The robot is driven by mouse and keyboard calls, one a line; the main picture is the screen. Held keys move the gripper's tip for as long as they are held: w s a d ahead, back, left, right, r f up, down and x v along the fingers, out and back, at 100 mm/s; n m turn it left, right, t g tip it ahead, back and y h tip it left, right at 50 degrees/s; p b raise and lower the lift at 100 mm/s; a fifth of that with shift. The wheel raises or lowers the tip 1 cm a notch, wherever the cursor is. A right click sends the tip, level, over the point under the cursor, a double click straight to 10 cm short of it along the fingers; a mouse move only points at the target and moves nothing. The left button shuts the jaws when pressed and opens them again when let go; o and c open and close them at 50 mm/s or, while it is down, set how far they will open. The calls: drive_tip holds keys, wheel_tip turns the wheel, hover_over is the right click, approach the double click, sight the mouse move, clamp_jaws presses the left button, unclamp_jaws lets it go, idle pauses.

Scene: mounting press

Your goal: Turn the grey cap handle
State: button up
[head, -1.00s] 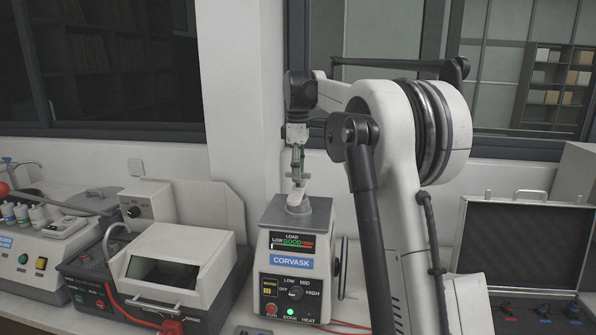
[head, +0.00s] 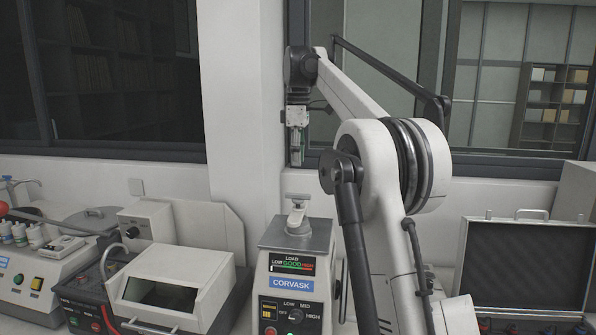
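The grey cap handle (head: 298,212) stands upright on the round cap on top of the CORVASK mounting press (head: 291,262). It shows as a pale T-shaped piece with a short crossbar. My gripper (head: 296,164) hangs pointing down above the handle, with a gap between them. It is seen edge-on and small, so I cannot tell how far its fingers are apart. It holds nothing that I can see. The press front shows a load display, a selector knob and a lit green button.
A grey machine with a windowed hood (head: 170,285) stands left of the press. An open black case (head: 522,262) lies at the right. The wall and window frame are close behind my gripper.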

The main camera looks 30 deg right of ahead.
drive_tip(key=shift+r, duration=0.7)
drive_tip(key=shift+a, duration=0.1)
drive_tip(key=s+a+f+m+t+b, duration=0.25)
drive_tip(key=s+a+f, duration=0.25)
drive_tip(key=s+a, duration=0.3)
drive_tip(key=s+a+f+m+t+b, duration=0.1)
drive_tip(key=s+a+f+m+b, duration=0.25)
drive_tip(key=s+a, duration=0.4)
drive_tip(key=s+a+f+m+t+b, duration=0.2)
drive_tip(key=s+a+f, duration=0.1)
drive_tip(key=s+f, duration=0.8)
drive_tip(key=s+a+f+m+t+b, duration=0.1)
drive_tip(key=s+a+f+m+b, duration=0.1)
drive_tip(key=s+f, duration=1)
wheel_tip(320, 180, down, 3)
drive_tip(key=shift+a+r+t, duration=0.1)
drive_tip(key=shift+a+t, duration=0.25)
drive_tip(key=shift+a, duration=0.2)
